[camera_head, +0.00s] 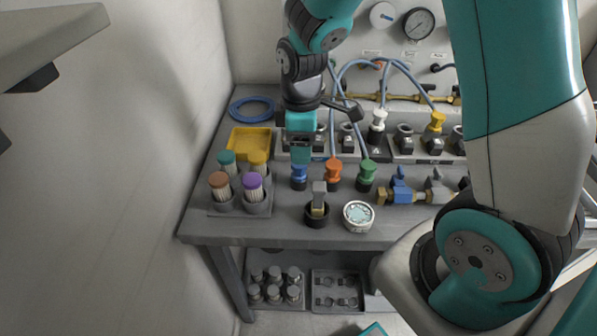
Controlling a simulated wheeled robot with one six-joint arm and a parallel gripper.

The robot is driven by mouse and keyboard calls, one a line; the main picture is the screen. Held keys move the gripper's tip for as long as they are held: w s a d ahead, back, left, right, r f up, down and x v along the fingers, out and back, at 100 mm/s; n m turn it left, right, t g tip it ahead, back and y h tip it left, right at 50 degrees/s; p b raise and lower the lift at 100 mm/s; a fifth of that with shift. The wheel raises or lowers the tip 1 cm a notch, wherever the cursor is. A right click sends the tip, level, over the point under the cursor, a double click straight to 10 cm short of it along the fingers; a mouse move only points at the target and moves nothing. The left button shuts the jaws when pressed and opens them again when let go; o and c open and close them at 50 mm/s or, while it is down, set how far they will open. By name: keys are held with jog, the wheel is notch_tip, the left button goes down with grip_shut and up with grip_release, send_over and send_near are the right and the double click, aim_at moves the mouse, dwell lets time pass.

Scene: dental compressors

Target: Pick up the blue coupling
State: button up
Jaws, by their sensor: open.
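The blue coupling (299,177) stands upright on the grey workbench (265,229), at the left end of a row. An orange coupling (333,173) and a green coupling (367,174) stand to its right. My gripper (300,158) points down just above and behind the blue coupling in the picture. It is open, with nothing seen held in it. The gap between its fingers and the coupling is hard to judge from this angle. My gripper hides part of the fittings behind it.
A holder with several capped brushes (253,186) stands at the left, near a yellow tray (249,140). A black-based fitting (317,210) and a round tin (358,215) stand in front. A blue-handled valve (401,189) lies right. White (377,122) and yellow (436,124) couplings stand behind.

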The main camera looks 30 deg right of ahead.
aim_at(299, 166)
jog(key=f, duration=0.6)
jog(key=shift+w+a+f, duration=0.15)
jog(key=shift+a+f, duration=0.05)
jog(key=shift+f, duration=0.05)
jog(key=shift+c, duration=0.4)
jog(key=c, duration=1)
